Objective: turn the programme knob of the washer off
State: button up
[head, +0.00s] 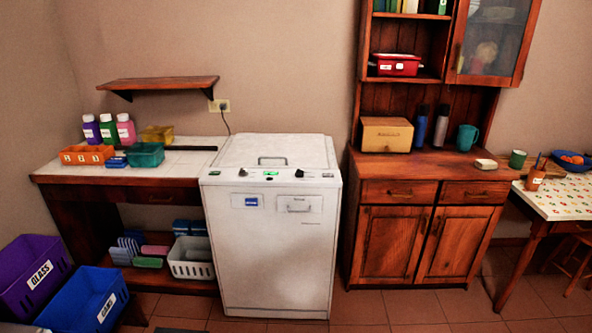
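The white washer (272,250) stands against the wall in the middle of the head view, with its lid (275,150) shut and a handle on it. The control strip along its top front edge has a dark knob (300,173) on the right and another small dark knob (243,171) on the left. A lit green display (271,173) sits between them. The knobs are too small to read their settings or tell which is the programme knob. My gripper is not in view.
A worktop (185,160) with bottles and boxes adjoins the washer's left side. A wooden cabinet (395,240) stands to its right. Blue (85,300) and purple (30,270) bins stand on the floor at lower left. The tiled floor before the washer's right half looks clear.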

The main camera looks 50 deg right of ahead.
aim_at(298, 173)
jog(key=z, duration=0.05)
jog(key=i, duration=0.95)
jog(key=u, duration=0.05)
